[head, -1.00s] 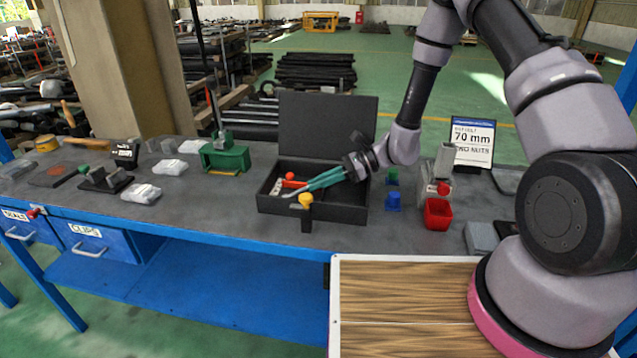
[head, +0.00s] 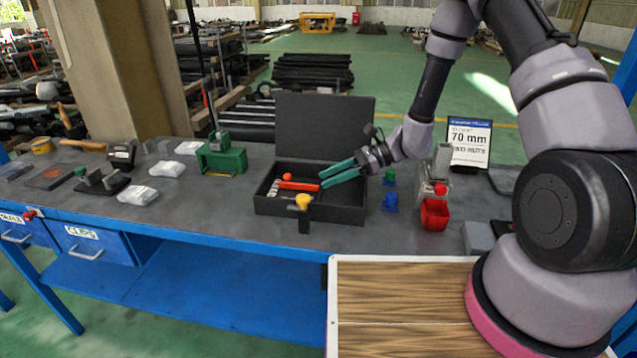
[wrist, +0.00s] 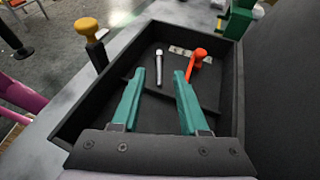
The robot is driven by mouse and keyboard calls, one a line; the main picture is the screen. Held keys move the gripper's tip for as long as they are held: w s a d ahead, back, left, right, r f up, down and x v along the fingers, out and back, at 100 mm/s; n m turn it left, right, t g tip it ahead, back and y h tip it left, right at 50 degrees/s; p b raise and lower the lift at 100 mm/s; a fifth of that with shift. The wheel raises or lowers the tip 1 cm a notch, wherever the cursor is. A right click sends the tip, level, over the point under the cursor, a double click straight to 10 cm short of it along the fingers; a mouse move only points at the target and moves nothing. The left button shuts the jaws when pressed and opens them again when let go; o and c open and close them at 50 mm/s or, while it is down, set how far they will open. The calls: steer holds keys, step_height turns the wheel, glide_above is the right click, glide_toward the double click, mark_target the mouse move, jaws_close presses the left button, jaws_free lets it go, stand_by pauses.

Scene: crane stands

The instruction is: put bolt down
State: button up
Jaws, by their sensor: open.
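The bolt shows beyond and between the fingertips, apart from both. In the head view my gripper (head: 322,180) reaches into the box (head: 340,213) from the right.
An orange-red tool (head: 298,186) lies in the box beside the bolt. A yellow-topped post (head: 304,203) stands at the box's front, and the raised lid (head: 325,125) at its back. Blue (head: 391,202) and red (head: 435,213) containers stand to the right.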

steer(key=shift+v, duration=1.6)
steer(key=shift+r, duration=0.2)
steer(key=s+d+r+n+t+h, duration=0.1)
steer(key=s+d+r+n+h, duration=0.2)
steer(key=r, duration=0.6)
steer(key=s+d+r+n+h, duration=0.15)
steer(key=d+r+n, duration=0.3)
steer(key=r, duration=0.45)
steer(key=s+d+r+n+t+h, duration=0.2)
steer(key=s+d+r+t+h, duration=0.1)
steer(key=d+r, duration=0.4)
steer(key=s+d+r+n+t+h, duration=0.2)
steer(key=s+d+r+t+h, duration=0.1)
steer(key=s+d+r+t, duration=0.2)
steer(key=s+d+r, duration=0.2)
steer(key=s+r, duration=0.1)
steer(key=r, duration=0.1)
steer(key=shift+s+r+t+h, duration=0.25)
steer(key=shift+s+t+h, duration=0.1)
steer(key=shift+t, duration=0.05)
